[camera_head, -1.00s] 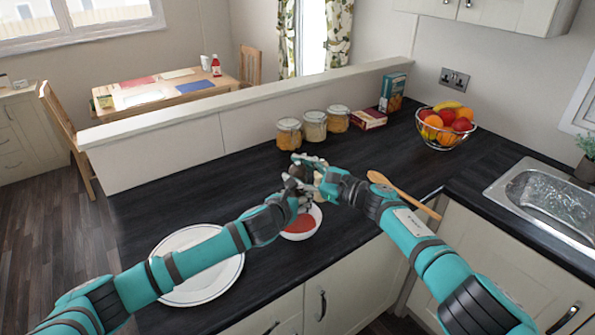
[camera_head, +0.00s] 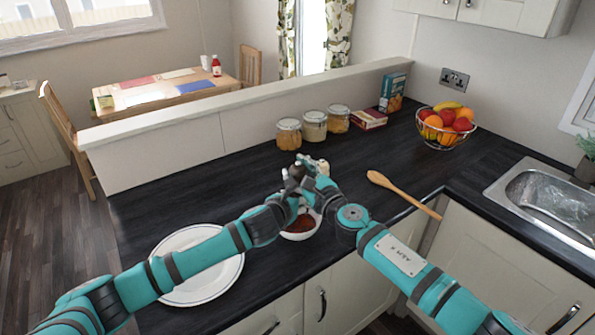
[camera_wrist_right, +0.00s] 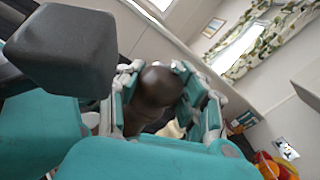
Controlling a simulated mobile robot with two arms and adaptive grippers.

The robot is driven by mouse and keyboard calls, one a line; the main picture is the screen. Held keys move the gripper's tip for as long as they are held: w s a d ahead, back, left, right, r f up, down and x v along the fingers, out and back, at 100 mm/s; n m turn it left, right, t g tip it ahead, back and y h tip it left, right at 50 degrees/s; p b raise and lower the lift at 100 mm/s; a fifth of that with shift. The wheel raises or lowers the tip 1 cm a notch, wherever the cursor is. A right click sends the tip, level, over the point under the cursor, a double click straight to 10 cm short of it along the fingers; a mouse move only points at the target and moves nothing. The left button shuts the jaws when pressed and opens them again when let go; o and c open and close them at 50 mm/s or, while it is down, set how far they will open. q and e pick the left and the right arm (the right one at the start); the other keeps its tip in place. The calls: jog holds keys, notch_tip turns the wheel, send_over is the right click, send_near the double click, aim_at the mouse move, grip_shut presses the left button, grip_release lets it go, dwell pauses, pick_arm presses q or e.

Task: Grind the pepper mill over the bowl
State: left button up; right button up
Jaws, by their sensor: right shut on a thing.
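The pepper mill (camera_head: 297,172) is dark, and its top shows between the two grippers above the bowl in the head view. The right wrist view shows its round brown knob (camera_wrist_right: 160,86) between teal fingers. My right gripper (camera_head: 316,176) is shut on the pepper mill. My left gripper (camera_head: 291,186) is right beside it, touching or nearly touching; its fingers are too covered to tell their state. The white bowl (camera_head: 316,226) stands on the counter below both grippers, with dark red contents, partly hidden by my arms.
A white plate (camera_head: 170,246) lies on the dark counter under my left arm. A wooden spoon (camera_head: 405,194) lies right of the bowl. Several jars (camera_head: 314,126), boxes (camera_head: 368,119) and a fruit bowl (camera_head: 446,128) stand along the back. The sink (camera_head: 550,200) is at right.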

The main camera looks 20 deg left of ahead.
jog(key=shift+d+m+t+h, duration=0.1)
jog(key=shift+m+t+h, duration=0.2)
jog(key=shift+m+t, duration=0.1)
jog(key=o, duration=1.2)
jog(key=shift+o, duration=0.2)
jog(key=shift+n, duration=0.3)
jog(key=n+g+y, duration=0.2)
jog(key=g, duration=0.1)
jog(key=n+g+y, duration=0.2)
jog(key=n+g, duration=0.1)
jog(key=shift+f+g, duration=0.1)
jog(key=shift+g, duration=0.3)
jog(key=shift+a+g+y, duration=0.2)
jog(key=shift+g+y, duration=0.1)
jog(key=shift+d+n+g, duration=0.1)
jog(key=shift+n+g, duration=0.2)
jog(key=shift+n, duration=0.1)
